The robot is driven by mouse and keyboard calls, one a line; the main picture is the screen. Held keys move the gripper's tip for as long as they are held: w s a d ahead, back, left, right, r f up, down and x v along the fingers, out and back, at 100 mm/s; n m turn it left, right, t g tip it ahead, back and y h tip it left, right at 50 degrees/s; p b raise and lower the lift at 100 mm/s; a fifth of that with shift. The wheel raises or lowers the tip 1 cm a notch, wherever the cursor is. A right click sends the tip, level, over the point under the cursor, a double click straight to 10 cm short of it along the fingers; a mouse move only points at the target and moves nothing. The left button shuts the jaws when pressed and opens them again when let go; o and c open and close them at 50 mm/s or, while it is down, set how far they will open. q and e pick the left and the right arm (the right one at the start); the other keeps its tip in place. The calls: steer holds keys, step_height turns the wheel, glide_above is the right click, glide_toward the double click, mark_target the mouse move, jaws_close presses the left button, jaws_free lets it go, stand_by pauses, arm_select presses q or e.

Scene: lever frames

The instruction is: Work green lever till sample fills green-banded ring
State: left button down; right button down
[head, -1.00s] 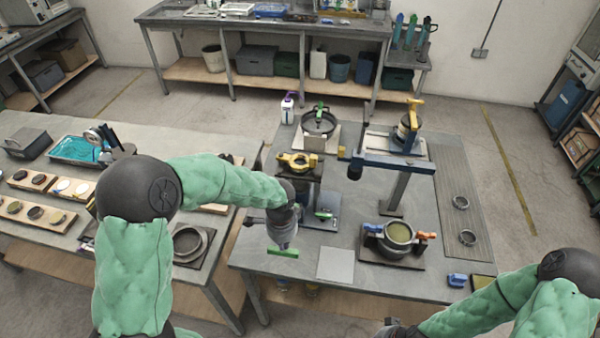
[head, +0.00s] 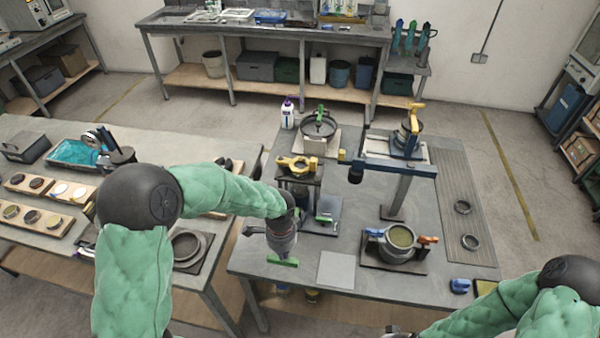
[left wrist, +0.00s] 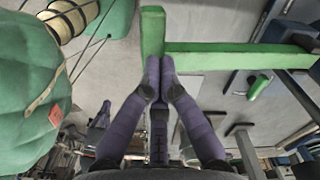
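The green lever (head: 283,262) shows as a short green bar at the front left of the centre table. In the left wrist view it is a long green bar with a crosspiece (left wrist: 235,57). My left gripper (left wrist: 160,68) has its purple fingers together at the corner of the two bars; I cannot tell whether they touch. It also shows from above in the head view (head: 283,245). A dark ring with a green part (head: 319,124) stands at the table's back. I cannot make out a green band or the sample's level. My right gripper (head: 402,331) is barely in view at the bottom edge.
A yellow ring clamp (head: 297,164) stands behind my left gripper. A blue press frame (head: 392,165) spans the table's middle. A pot with olive contents (head: 400,236) stands right of a clear grey plate (head: 336,268). A white bottle (head: 288,113) stands at the back.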

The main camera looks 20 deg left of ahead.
arm_select(q)
step_height(320, 180, up, 14)
steer(key=w+p, duration=0.1)
steer(key=p, duration=0.9)
steer(key=shift+w+a, duration=0.2)
steer(key=shift+w, duration=0.2)
steer(key=shift+f, duration=0.1)
stand_by(0.3)
